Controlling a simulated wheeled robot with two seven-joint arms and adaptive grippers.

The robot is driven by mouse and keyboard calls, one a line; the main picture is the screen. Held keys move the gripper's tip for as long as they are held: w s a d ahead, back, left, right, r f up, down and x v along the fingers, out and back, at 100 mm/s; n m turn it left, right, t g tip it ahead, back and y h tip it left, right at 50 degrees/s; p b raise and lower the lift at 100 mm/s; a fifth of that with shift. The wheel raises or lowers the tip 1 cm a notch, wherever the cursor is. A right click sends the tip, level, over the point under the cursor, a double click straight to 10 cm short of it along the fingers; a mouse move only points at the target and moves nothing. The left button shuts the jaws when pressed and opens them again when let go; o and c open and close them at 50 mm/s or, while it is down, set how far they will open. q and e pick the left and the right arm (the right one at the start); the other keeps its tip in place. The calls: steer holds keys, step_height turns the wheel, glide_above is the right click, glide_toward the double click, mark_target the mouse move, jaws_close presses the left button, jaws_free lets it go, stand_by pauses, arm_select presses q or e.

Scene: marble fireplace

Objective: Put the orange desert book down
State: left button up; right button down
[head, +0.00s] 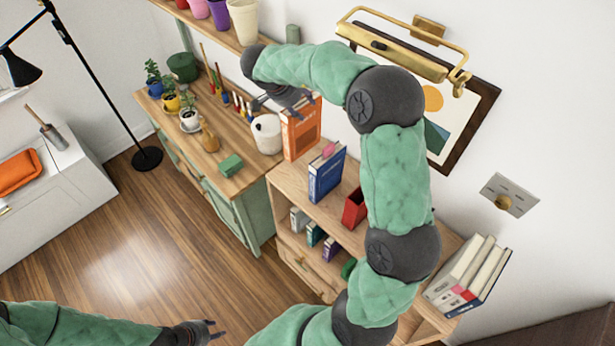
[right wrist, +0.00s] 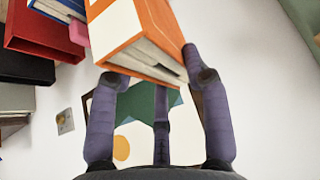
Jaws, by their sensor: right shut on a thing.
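The orange desert book (head: 301,131) is upright over the back left corner of the low wooden bookshelf (head: 287,186). I cannot tell whether its base touches the shelf top. My right gripper (head: 292,99) is at its upper edge, partly hidden behind its own wrist. In the right wrist view, the orange book (right wrist: 130,35) is between the fingers of my right gripper (right wrist: 155,78), which is shut on it. My left gripper (head: 212,330) is low at the bottom of the head view, away from the book; its finger opening is too small to judge.
A blue book (head: 326,174) and a red box-like item (head: 354,207) stand on the shelf top to the right. A white canister (head: 267,134) is close on the left, on the green cabinet. A framed picture (head: 478,107) hangs behind. Bare shelf top shows before the orange book.

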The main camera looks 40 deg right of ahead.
mark_target(303, 138)
steer(key=f+b, duration=0.1)
steer(key=f, duration=0.1)
steer(key=f+b, duration=0.1)
steer(key=shift+w+d+f+b, duration=0.1)
steer(key=shift+d+f+b, duration=0.15)
steer(key=shift+d+b, duration=0.05)
steer(key=shift+d+f, duration=0.15)
steer(key=shift+f, duration=0.15)
step_height(303, 138, down, 5)
steer(key=shift+r+b, duration=0.1)
steer(key=shift+b, duration=0.8)
step_height(303, 138, down, 3)
steer(key=shift+f+p, duration=0.2)
steer(key=shift+p, duration=0.3)
steer(key=shift+f, duration=0.7)
steer(key=c, duration=0.6)
jaws_free()
steer(key=shift+f, duration=0.2)
